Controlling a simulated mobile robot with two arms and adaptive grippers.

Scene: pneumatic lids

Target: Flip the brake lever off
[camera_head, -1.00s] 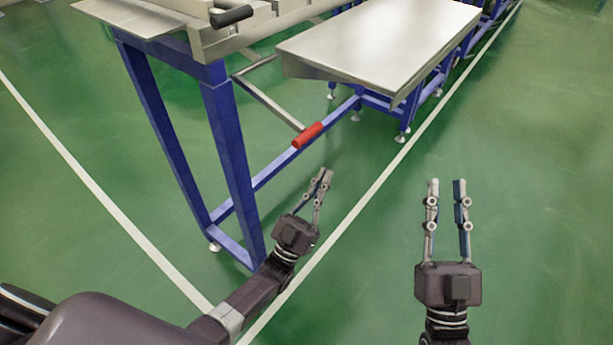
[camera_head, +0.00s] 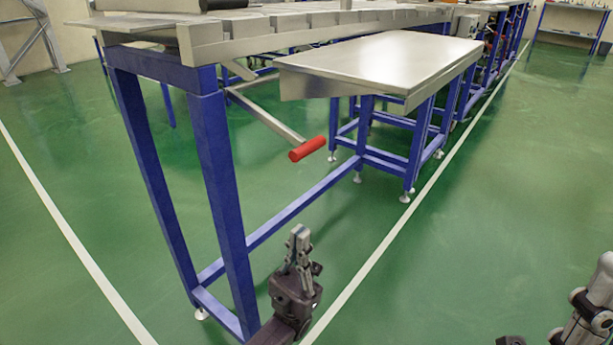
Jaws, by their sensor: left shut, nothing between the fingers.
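The brake lever is a grey metal bar (camera_head: 268,121) with a red grip (camera_head: 307,149). It slopes down to the right from under the bench top, on the side of the blue frame. My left gripper (camera_head: 299,236) is below the red grip and slightly left of it in the picture, clearly apart from it. Its fingers are together and point up, with nothing between them. My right gripper (camera_head: 597,290) shows only in part at the lower right edge. Its fingertips are cut off, so I cannot tell its state.
The blue bench leg (camera_head: 222,190) stands close left of my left gripper. A lower blue rail (camera_head: 300,203) runs behind it. A metal side table (camera_head: 385,60) is just right of the lever. Green floor (camera_head: 470,260) is clear to the right.

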